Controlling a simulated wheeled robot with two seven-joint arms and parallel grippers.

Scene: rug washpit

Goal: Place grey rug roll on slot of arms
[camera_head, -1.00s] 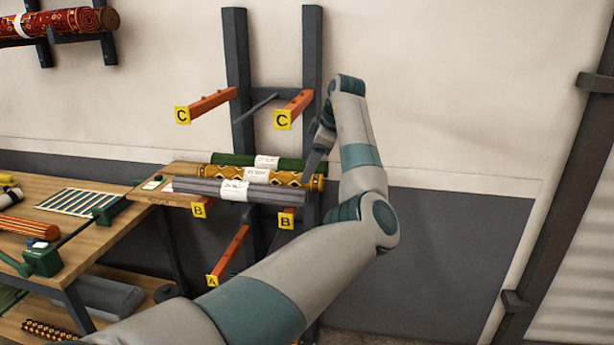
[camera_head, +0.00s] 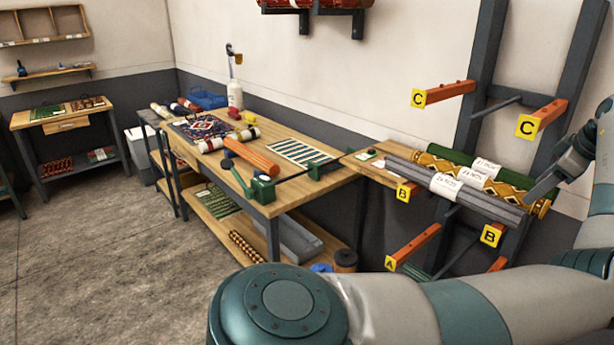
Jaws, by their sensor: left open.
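The grey rug roll (camera_head: 490,207) with a white paper label lies in front of a patterned yellow roll (camera_head: 535,206) and a green roll (camera_head: 512,176), all on the orange B arms (camera_head: 491,234) of the dark rack. My left gripper (camera_head: 541,190) is at the right end of these rolls, over the yellow and green ones. It is open; its fingers show only edge-on, and I cannot tell whether they touch a roll. The C arms (camera_head: 540,119) above are bare. The A arms (camera_head: 414,246) below show partly. My right gripper is out of view.
A red roll hangs on a wall rack (camera_head: 325,11). The floor (camera_head: 110,250) at left is clear.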

